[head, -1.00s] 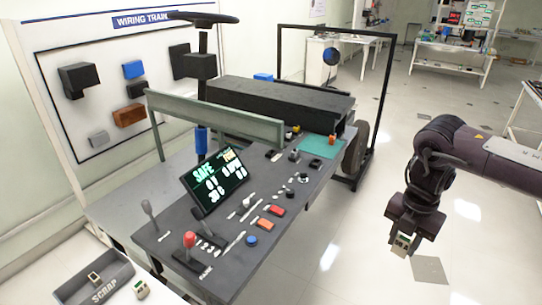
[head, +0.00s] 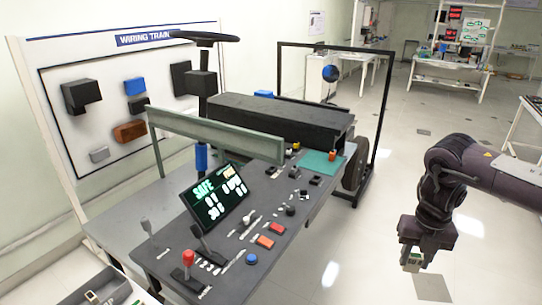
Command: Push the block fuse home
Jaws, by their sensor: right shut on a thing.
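My right gripper (head: 411,259) hangs at the lower right, pointing down over open floor. It is shut on a small pale block with a green patch, which looks like the block fuse (head: 411,262). The gripper and block are well to the right of the console (head: 255,265) and apart from it. The block's far side is hidden by the fingers. No fuse socket can be made out at this size. My left gripper is out of view.
The console carries a tilted screen (head: 215,197) reading SAFE, levers, coloured buttons and a green pad (head: 322,163). A grey tray (head: 72,299) with small parts is cut off at the lower left. A black frame (head: 378,122) stands behind. Floor between console and right arm is clear.

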